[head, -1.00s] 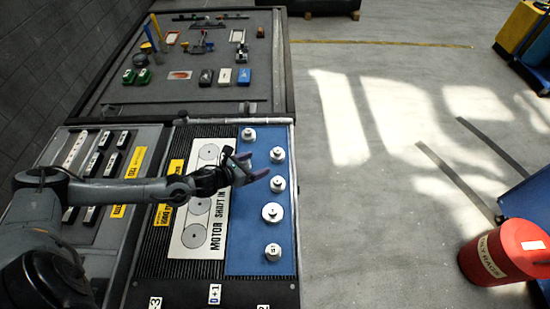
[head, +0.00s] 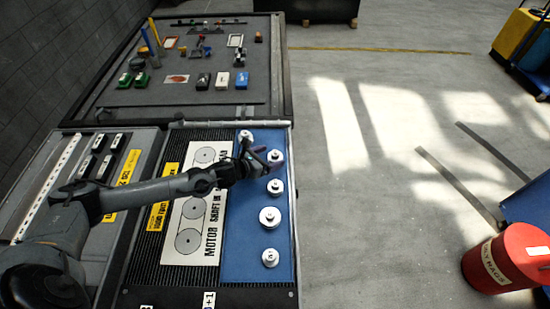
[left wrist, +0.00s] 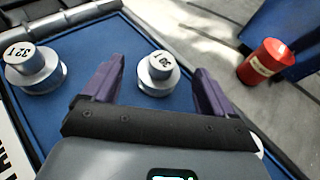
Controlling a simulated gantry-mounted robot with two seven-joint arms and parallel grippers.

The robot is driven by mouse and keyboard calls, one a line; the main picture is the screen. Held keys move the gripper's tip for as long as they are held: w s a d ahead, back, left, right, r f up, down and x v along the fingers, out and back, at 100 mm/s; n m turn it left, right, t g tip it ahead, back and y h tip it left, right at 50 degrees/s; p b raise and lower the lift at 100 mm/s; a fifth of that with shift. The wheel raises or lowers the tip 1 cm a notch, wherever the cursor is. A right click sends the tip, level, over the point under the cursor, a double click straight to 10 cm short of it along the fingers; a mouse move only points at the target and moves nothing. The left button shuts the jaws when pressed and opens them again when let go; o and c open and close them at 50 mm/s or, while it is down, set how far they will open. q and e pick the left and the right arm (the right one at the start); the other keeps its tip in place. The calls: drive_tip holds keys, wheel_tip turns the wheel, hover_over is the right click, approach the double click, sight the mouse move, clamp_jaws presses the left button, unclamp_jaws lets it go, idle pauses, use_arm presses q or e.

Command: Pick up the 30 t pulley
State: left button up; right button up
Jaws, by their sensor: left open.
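The 30 t pulley (left wrist: 157,73) is a small silver stepped disc with a white, black-lettered top. It stands upright on the blue mat (left wrist: 98,50). In the head view the same pulley (head: 276,155) is near the mat's far right edge. My left gripper (left wrist: 155,76) is open and empty, with its purple fingers on either side of the pulley in the wrist picture. I cannot tell whether they touch it. In the head view the left gripper (head: 268,159) overlaps the pulley's surroundings. My right gripper is not in view.
A larger pulley marked 32 T (left wrist: 35,68) stands to the left in the wrist view. Other pulleys (head: 270,217) stand along the mat. A white motor-shaft board (head: 197,230) lies left of them. A red bin (head: 508,257) stands on the floor.

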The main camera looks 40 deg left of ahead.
sight(272, 156)
use_arm(q)
drive_tip(key=shift+x, duration=1.8)
drive_tip(key=shift+c, duration=0.3)
drive_tip(key=shift+r, duration=0.1)
drive_tip(key=c, duration=1.1)
